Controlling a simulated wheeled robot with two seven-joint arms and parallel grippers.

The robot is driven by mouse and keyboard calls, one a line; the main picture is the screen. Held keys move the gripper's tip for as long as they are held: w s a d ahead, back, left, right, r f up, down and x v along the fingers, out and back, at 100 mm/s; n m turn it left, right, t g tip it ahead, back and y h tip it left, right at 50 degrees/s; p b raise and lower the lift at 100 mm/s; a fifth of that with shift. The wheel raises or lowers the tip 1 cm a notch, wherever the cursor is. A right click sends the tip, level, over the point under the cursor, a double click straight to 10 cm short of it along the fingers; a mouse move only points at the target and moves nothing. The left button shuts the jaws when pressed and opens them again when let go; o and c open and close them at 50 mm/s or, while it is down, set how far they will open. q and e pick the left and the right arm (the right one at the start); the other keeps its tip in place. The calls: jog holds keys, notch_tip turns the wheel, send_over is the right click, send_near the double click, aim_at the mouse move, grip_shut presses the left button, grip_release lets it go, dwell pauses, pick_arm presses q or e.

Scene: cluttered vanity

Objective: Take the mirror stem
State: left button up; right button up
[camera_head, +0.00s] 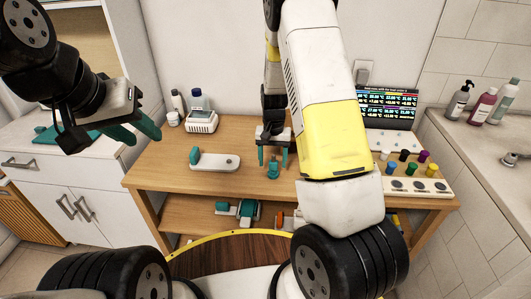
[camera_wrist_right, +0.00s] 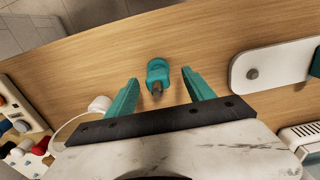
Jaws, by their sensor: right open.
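A small teal piece with a dark pin, which I take to be the mirror stem (camera_head: 272,172), stands on the wooden table. In the right wrist view the stem (camera_wrist_right: 158,70) is just beyond and between the fingertips, not gripped. My right gripper (camera_head: 272,158) is open and empty above the table, pointing down; its teal fingers also show in the wrist view (camera_wrist_right: 160,84). My left gripper (camera_head: 140,136) is open and empty, off the table's left side.
A white plate (camera_head: 218,163) with a teal block lies left of the stem. At the right are a screen (camera_head: 388,107) and a white rack (camera_head: 418,186) with coloured knobs. The table's front edge is near the stem.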

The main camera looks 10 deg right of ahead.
aim_at(273, 170)
jog(key=f, duration=0.4)
jog(key=shift+s+f, duration=0.1)
jog(key=shift+s, duration=0.2)
grip_shut()
jog(key=shift+r, duration=0.7)
notch_tip(273, 170, up, 2)
jog(key=shift+r, duration=0.2)
jog(key=s+a+r, duration=0.1)
jog(key=s+a, duration=0.7)
jog(key=s, duration=0.5)
jog(key=shift+s+r, duration=0.15)
jog(key=shift+s, duration=0.2)
